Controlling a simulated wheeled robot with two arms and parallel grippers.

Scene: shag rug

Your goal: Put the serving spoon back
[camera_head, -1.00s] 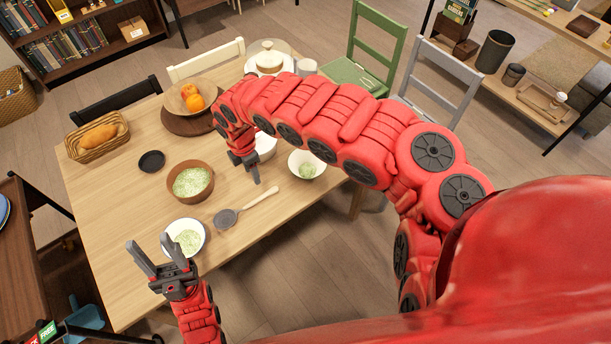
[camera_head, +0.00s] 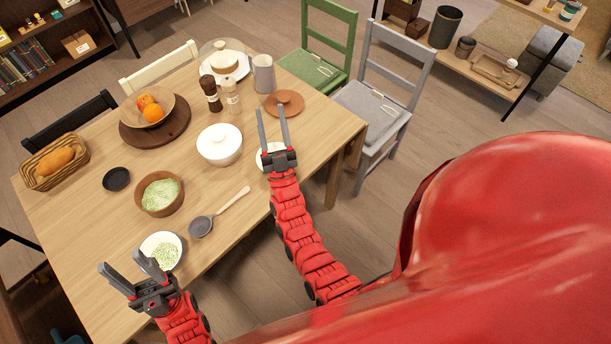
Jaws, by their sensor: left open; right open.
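The serving spoon (camera_head: 232,203) lies flat on the table, with a dark grey head and pale wooden handle. Its head is at the lower left, beside a white bowl of green food (camera_head: 165,255). A brown bowl of green food (camera_head: 150,204) and a small black round dish (camera_head: 116,180) lie further left. My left gripper (camera_head: 121,259) is open and empty at the near table edge, left of the white bowl. My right gripper (camera_head: 271,108) is open and empty, right of the spoon, partly hiding another white bowl (camera_head: 261,160). Neither gripper touches the spoon.
A fruit bowl (camera_head: 148,107) and bread basket (camera_head: 54,164) are at the left. Chairs line the far side and right end.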

